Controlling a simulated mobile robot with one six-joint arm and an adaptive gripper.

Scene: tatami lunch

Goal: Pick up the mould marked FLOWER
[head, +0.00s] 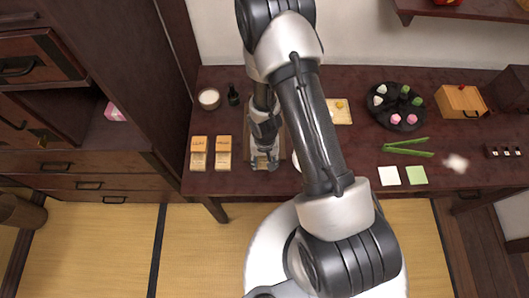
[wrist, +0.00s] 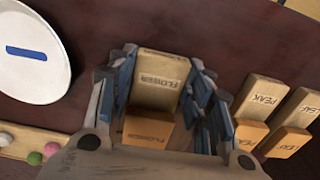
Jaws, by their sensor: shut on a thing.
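The mould marked FLOWER (wrist: 160,82) is a pale wooden block with a more orange lower part (wrist: 150,131). In the wrist view it stands between the two fingers of my gripper (wrist: 163,95), which is shut on it. In the head view my gripper (head: 264,160) is over the front of the dark table, and the mould is mostly hidden by the fingers. I cannot tell whether the mould still touches the table. The moulds marked PEAK (wrist: 260,97) and LEAF (wrist: 300,110) stand to the right in the wrist view, apart from my gripper.
PEAK (head: 223,150) and LEAF (head: 198,150) stand left of my gripper. A bowl (head: 209,99) and dark bottle (head: 233,95) are behind them. A white plate (wrist: 58,80) lies close by. Green tongs (head: 408,153), a round black tray (head: 398,108) and a wooden box (head: 457,101) are further right.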

